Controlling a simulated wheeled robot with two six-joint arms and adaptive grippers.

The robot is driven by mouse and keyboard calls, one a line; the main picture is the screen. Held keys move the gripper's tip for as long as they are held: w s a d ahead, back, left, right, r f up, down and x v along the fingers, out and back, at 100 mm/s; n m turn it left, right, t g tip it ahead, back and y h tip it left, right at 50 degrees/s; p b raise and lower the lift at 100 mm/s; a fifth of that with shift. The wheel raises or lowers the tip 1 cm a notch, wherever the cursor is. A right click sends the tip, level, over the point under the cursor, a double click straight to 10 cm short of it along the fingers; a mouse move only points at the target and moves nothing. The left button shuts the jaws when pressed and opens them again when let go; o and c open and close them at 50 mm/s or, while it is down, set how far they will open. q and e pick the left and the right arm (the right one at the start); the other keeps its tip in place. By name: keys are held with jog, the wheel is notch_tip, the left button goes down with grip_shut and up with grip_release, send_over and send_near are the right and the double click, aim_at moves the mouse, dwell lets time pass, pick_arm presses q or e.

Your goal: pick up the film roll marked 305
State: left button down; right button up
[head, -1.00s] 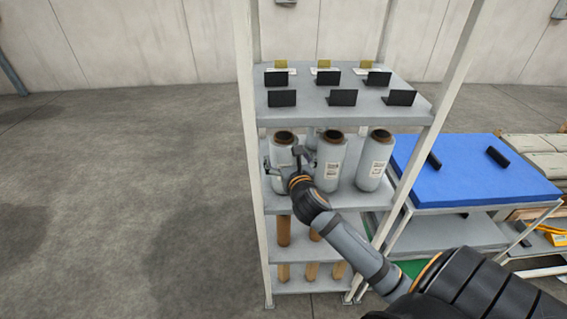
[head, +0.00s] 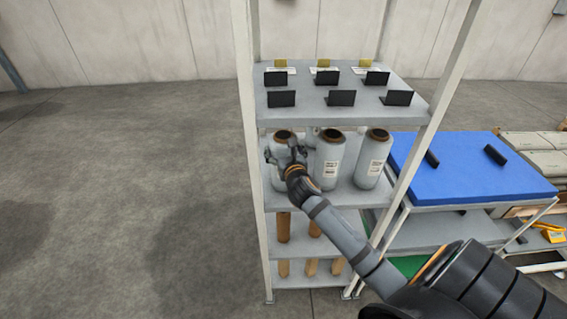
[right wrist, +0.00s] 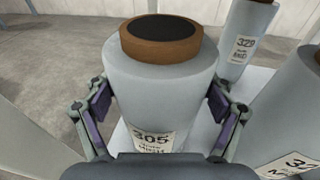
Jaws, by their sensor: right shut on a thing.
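The film roll marked 305 (right wrist: 161,90) is a grey-white upright cylinder with a brown core at its top, and its label faces the right wrist camera. In the head view the same roll (head: 281,147) is the leftmost on the middle shelf, partly hidden by my arm. My right gripper (right wrist: 160,105) is shut on it, with one finger pressed to each side. Whether the roll's base touches the shelf is hidden. My left gripper does not show in either view.
Another roll (head: 329,160) and a right-hand roll (head: 375,160) stand close by on the middle shelf (head: 345,194). One behind is marked 320 (right wrist: 243,45). The upper shelf (head: 313,109) with black holders is just above. A blue-topped table (head: 470,175) stands to the right.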

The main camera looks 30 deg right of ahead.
jog(key=c, duration=0.7)
jog(key=shift+r, duration=0.15)
jog(key=shift+c, duration=0.5)
jog(key=shift+w, duration=0.1)
